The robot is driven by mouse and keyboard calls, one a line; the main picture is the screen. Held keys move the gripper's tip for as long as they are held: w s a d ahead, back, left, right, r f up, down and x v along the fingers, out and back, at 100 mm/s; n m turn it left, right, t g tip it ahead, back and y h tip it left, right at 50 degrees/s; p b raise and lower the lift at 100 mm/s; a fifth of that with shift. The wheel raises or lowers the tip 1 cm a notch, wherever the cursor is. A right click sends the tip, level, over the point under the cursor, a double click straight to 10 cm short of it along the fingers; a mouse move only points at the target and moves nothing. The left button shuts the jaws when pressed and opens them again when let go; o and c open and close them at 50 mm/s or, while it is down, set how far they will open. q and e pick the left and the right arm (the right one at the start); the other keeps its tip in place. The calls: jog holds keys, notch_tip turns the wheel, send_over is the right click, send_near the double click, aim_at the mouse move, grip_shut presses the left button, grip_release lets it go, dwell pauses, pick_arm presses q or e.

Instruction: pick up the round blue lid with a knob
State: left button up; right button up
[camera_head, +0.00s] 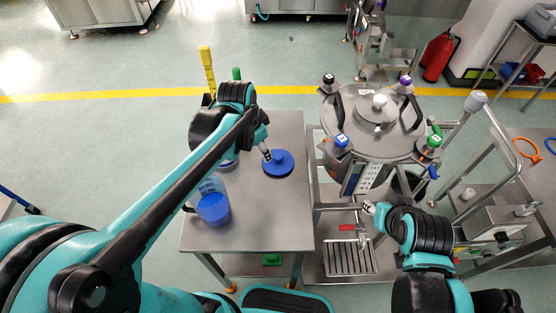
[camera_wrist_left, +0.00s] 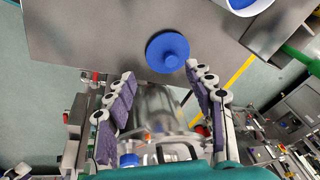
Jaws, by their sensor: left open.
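The round blue lid with a knob (camera_head: 278,163) lies flat on the grey metal table (camera_head: 250,230), right of its middle. It also shows in the left wrist view (camera_wrist_left: 167,51), beyond my fingertips, with its knob facing the camera. My left gripper (camera_wrist_left: 158,80) is open with nothing between its fingers, and the lid is apart from them. In the head view the left gripper (camera_head: 264,150) is near the lid's upper left edge, mostly hidden by my arm. My right gripper (camera_head: 370,208) is beside the steel vessel's front; its fingers are too small to judge.
A clear jug with blue contents (camera_head: 212,208) stands on the table's left side. A white-and-blue container (camera_wrist_left: 243,4) is partly visible beyond the lid. The steel vessel (camera_head: 365,125) with coloured knobs stands right of the table. The table's front right is clear.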

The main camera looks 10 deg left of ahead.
aim_at(278, 156)
pick_arm(q)
jog(key=w+f+m+g, duration=0.1)
jog(key=w+f+m, duration=0.1)
jog(key=w+f, duration=0.1)
jog(key=w+d+f+m+g, duration=0.1)
jog(key=w+f+m, duration=0.1)
jog(key=w+f, duration=0.1)
jog(key=w+d+f+m+p, duration=0.1)
jog(key=w+f+m, duration=0.1)
jog(key=w, duration=0.1)
jog(key=shift+w+d+f+m+g+h, duration=0.2)
jog(key=shift+f+m+g+h, duration=0.1)
jog(key=shift+f+g, duration=0.1)
notch_tip(278, 156, down, 3)
jog(key=shift+d+r+b, duration=0.1)
jog(key=shift+r+b, duration=0.1)
jog(key=shift+b, duration=0.1)
jog(key=f, duration=0.1)
jog(key=f+b, duration=0.1)
jog(key=f, duration=0.1)
jog(key=d+f+b, duration=0.1)
jog(key=f, duration=0.1)
jog(key=shift+w+f, duration=0.2)
jog(key=shift+w, duration=0.05)
jog(key=shift+r, duration=0.1)
jog(key=shift+s, duration=0.1)
jog(key=c, duration=1.2)
